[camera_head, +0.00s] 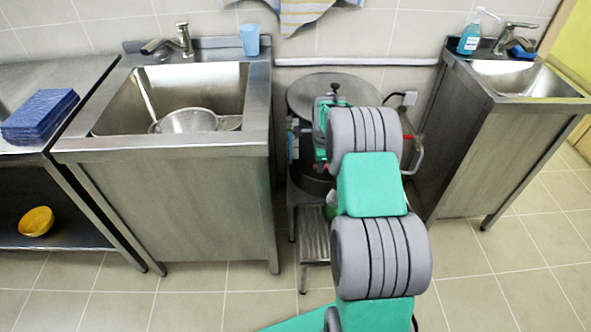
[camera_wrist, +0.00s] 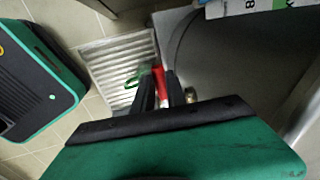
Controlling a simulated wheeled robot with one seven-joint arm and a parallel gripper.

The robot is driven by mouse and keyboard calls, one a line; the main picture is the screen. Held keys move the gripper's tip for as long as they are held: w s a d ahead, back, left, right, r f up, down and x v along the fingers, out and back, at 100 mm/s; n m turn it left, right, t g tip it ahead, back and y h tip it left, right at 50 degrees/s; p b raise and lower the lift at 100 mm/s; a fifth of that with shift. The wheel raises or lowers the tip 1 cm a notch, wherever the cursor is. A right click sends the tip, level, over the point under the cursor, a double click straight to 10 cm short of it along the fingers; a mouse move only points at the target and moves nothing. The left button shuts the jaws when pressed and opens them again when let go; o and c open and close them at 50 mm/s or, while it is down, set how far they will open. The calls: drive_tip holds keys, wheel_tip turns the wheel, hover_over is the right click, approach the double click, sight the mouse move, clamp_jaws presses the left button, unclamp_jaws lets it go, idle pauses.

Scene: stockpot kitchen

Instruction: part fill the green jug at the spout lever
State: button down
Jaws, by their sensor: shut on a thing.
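The stockpot (camera_head: 312,181) stands between the two sink units, mostly hidden behind my arm. In the wrist view its grey metal side (camera_wrist: 205,60) fills the upper right. My gripper (camera_wrist: 159,88) has its black fingers on either side of the red spout lever (camera_wrist: 160,84) and is shut on it. A brass fitting (camera_wrist: 191,95) shows just right of the fingers. The green jug (camera_wrist: 131,84) shows only in part beyond the fingers, over the slatted stand; in the head view a bit of it (camera_head: 330,208) shows beside my arm. Its water level is hidden.
The slatted metal stand (camera_head: 315,241) is low in front of the stockpot. The left sink (camera_head: 180,90) holds a colander (camera_head: 188,121); a blue cup (camera_head: 250,40) stands behind. The right sink unit (camera_head: 478,130) is close beside my arm. Tiled floor in front is clear.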

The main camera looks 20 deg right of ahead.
drive_tip(key=shift+w, duration=0.15)
drive_tip(key=c, duration=1.4)
unclamp_jaws()
drive_tip(key=shift+o, duration=0.2)
wheel_tip(320, 180, up, 8)
drive_tip(key=s, duration=0.1)
drive_tip(key=shift+s+a+f+p, duration=0.15)
drive_tip(key=shift+s+a+p, duration=0.05)
drive_tip(key=shift+s+p, duration=0.15)
